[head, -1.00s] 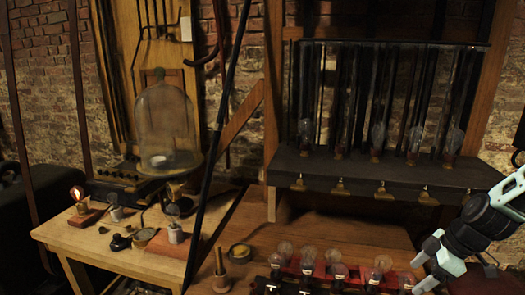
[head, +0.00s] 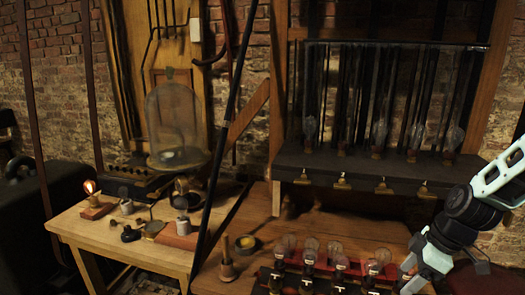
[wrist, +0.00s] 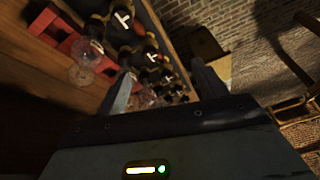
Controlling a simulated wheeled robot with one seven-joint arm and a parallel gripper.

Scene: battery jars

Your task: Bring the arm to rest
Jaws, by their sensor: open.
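My gripper (head: 408,278) is at the lower right of the head view, at the right end of a row of glass bulbs (head: 335,250) on a red and black rack (head: 322,268). In the wrist view my gripper (wrist: 168,84) shows two pale fingers set wide apart, with nothing held between them. Bulbs and part of the red rack (wrist: 85,52) show beyond and left of the fingers. The distance between the fingers and the nearest bulbs is hard to tell.
A dark shelf (head: 350,172) with several upright bulbs stands behind the bench. A glass bell jar (head: 176,125) and a lit bulb (head: 90,187) stand on the left table (head: 115,235). A thin dark pole (head: 228,130) rises in front. The brick wall closes the back.

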